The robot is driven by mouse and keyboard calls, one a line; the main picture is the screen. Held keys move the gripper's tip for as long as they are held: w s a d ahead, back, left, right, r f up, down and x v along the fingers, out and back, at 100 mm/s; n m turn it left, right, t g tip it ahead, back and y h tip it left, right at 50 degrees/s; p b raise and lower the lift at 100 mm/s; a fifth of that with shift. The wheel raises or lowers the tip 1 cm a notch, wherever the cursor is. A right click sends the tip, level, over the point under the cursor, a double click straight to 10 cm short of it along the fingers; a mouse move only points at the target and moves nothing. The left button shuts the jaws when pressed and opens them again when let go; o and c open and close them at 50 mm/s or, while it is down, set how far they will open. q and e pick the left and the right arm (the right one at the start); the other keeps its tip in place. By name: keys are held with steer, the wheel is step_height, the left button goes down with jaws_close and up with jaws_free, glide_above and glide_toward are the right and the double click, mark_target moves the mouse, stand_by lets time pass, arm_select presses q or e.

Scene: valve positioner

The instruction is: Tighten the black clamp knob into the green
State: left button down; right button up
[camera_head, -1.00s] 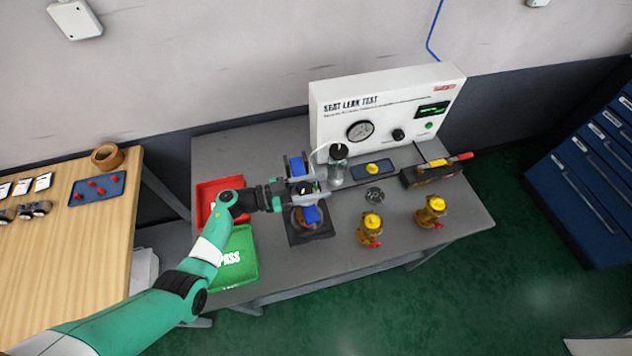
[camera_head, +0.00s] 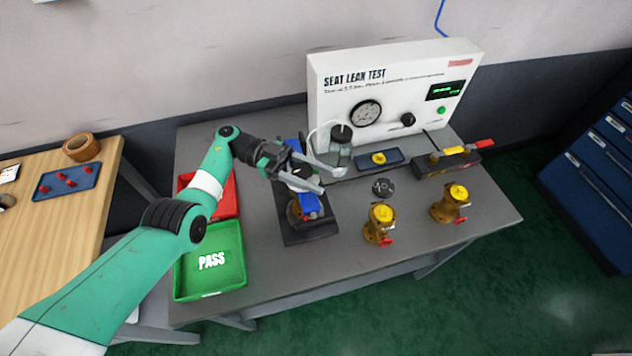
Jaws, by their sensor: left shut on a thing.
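The clamp fixture has a dark base plate (camera_head: 296,238) and blue blocks (camera_head: 310,206), with a brass-coloured body (camera_head: 294,212) held in it. My left gripper (camera_head: 332,181) is over the top of the fixture, its two long grey fingers pointing right and slightly down. The fingers are shut on what appears to be the black clamp knob, which is mostly hidden between them and under the gripper. A green mark on the clamp cannot be made out from here. My right gripper is not in view.
The white seat leak test panel (camera_head: 405,92) stands behind, with a clear jar (camera_head: 340,157) close to the fingertips. Two brass valves (camera_head: 380,222) (camera_head: 451,203) stand to the right. A red tray (camera_head: 229,196) and green PASS tray (camera_head: 211,283) lie left.

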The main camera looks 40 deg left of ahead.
arm_select(q)
steer(key=shift+f, duration=0.1)
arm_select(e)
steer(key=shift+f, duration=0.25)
arm_select(q)
steer(key=shift+c, duration=1.4)
jaws_free()
